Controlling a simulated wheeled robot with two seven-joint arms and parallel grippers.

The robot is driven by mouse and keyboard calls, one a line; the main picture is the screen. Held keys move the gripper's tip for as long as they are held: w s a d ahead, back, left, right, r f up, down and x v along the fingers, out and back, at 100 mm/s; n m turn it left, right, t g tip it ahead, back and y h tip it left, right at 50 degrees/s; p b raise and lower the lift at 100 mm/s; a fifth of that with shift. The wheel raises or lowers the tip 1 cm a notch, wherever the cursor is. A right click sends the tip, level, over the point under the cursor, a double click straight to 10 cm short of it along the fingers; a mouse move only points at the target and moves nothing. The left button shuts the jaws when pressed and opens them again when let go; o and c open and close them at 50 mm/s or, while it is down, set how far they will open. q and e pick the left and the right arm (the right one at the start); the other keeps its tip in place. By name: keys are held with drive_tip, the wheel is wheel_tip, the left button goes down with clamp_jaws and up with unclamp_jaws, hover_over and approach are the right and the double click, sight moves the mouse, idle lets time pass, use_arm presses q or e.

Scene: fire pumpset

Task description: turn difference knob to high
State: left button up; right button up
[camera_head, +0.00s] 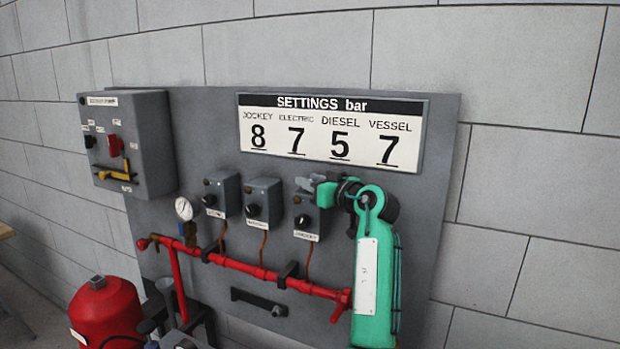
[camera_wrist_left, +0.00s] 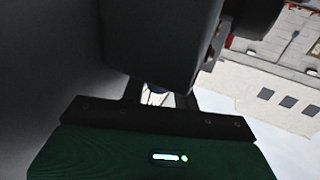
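Three grey switch boxes are in a row on the grey panel in the head view: a left box (camera_head: 222,193), a middle box (camera_head: 263,201) and a right box (camera_head: 309,212). Each has a black knob and a white label too small to read, so I cannot tell which is the difference knob. The right box's knob (camera_head: 302,221) is in plain sight. My left gripper (camera_head: 309,183) is at the top of the right box and hides part of it. I cannot tell whether it touches. In the left wrist view a dark block hides the fingertips.
A settings sign (camera_head: 332,130) is above the boxes. A red pipe (camera_head: 250,268) with a gauge (camera_head: 184,209) runs below them. A control cabinet (camera_head: 125,145) is at the left, and a red tank (camera_head: 106,312) is at lower left. The wall at the right is clear.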

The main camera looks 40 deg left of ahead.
use_arm(q)
drive_tip(key=shift+w, duration=0.1)
clamp_jaws()
